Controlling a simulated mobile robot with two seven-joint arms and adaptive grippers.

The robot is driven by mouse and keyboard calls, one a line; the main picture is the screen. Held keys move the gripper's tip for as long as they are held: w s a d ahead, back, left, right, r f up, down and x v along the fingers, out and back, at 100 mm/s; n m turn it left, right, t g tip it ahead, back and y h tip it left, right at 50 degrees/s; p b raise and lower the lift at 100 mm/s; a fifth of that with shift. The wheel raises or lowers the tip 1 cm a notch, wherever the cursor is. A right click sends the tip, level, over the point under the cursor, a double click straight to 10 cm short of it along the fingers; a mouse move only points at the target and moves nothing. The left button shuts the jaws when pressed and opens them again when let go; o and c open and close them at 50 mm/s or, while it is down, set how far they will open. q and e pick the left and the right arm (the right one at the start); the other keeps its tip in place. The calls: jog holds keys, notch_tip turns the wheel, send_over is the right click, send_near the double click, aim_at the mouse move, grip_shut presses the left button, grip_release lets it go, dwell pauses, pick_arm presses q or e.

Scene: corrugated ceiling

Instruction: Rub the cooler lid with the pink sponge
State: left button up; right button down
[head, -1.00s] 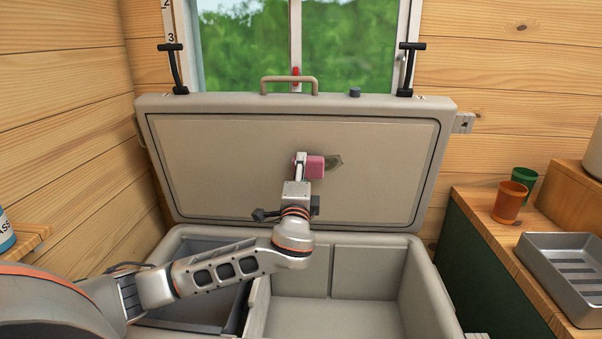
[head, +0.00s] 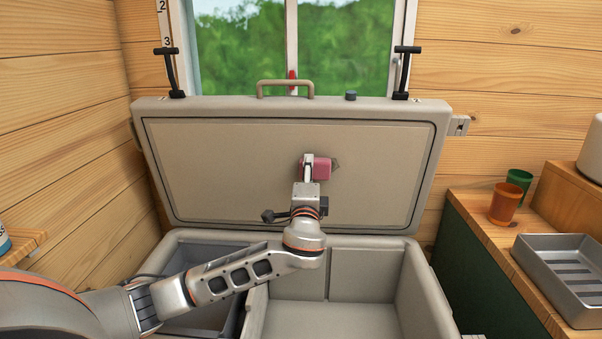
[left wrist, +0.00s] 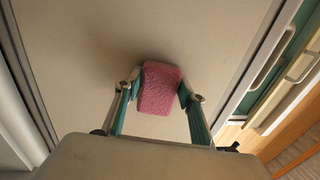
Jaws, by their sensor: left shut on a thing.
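The cooler lid (head: 230,180) stands raised and leans back below the window, its beige inner panel facing me. My left gripper (head: 312,168) is in front of the panel, right of its middle, shut on the pink sponge (head: 322,169). In the left wrist view the sponge (left wrist: 160,88) sits between the two fingers, close against the panel; I cannot tell for sure whether it touches. My right gripper is not in view.
The open cooler body (head: 385,255) lies below with empty compartments, under my left arm. At right, a counter holds an orange cup (head: 506,203), a green cup (head: 520,180) and a grey tray (head: 568,270). The lid has a top handle (head: 285,84).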

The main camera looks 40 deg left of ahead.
aim_at(324, 172)
pick_arm(q)
jog(key=shift+w+d, duration=0.6)
jog(key=shift+d, duration=0.25)
jog(key=shift+w+d, duration=0.6)
jog(key=shift+d, duration=0.25)
jog(key=shift+w+d, duration=0.4)
jog(key=shift+d, duration=0.3)
jog(key=shift+w+d, duration=0.35)
jog(key=shift+d, duration=0.3)
